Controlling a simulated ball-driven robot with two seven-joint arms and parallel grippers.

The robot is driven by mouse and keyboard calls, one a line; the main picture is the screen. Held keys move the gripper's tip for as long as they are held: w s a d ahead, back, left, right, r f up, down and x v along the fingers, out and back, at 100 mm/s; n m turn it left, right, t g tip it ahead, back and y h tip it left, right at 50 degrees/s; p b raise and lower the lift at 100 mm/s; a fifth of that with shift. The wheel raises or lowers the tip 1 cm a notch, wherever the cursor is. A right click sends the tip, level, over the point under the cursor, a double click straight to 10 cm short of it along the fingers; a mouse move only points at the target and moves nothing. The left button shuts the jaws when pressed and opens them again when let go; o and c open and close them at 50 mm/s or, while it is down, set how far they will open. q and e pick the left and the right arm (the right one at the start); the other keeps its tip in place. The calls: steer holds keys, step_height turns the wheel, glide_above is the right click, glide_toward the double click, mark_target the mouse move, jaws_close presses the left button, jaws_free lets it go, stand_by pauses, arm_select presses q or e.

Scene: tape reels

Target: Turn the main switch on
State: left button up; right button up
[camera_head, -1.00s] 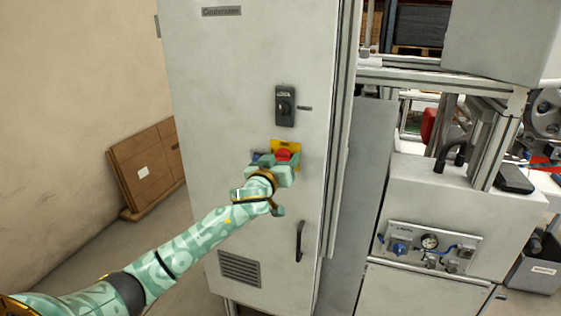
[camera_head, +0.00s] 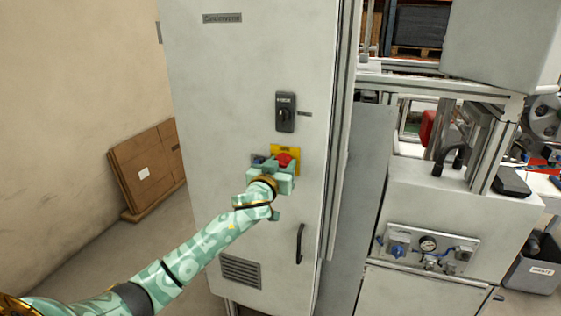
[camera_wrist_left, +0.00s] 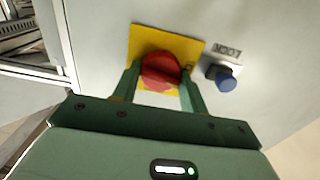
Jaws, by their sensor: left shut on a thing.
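The main switch is a red rotary knob (camera_head: 285,160) on a yellow plate (camera_head: 292,153), on the front of a tall grey cabinet (camera_head: 240,90). In the left wrist view the red knob (camera_wrist_left: 161,70) sits between the two green fingers of my left gripper (camera_wrist_left: 160,85), with the yellow plate (camera_wrist_left: 143,38) behind. My left gripper (camera_head: 278,168) is shut on the knob, and its fingers hide part of it in the head view. My right gripper is not in view.
A black rotary handle (camera_head: 285,112) is above the switch, and a black door handle (camera_head: 299,243) is below. A machine (camera_head: 440,215) with a gauge panel stands to the right.

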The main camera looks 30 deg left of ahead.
arm_select(q)
steer(key=m+p, duration=0.2)
steer(key=shift+r+m, duration=0.15)
steer(key=shift+m, duration=0.25)
steer(key=m+p, duration=0.2)
steer(key=m, duration=0.2)
steer(key=shift+d, duration=0.1)
steer(key=m+p, duration=0.2)
steer(key=m, duration=0.3)
steer(key=shift+f+m+p, duration=0.15)
steer(key=shift+m+p, duration=0.1)
steer(key=shift+m, duration=0.7)
steer(key=shift+f+m+p, duration=0.15)
steer(key=shift+m+p, duration=0.05)
steer(key=shift+m, duration=0.75)
steer(key=shift+d, duration=0.1)
steer(key=o, duration=1)
steer(key=v, duration=1.6)
steer(key=shift+p, duration=0.3)
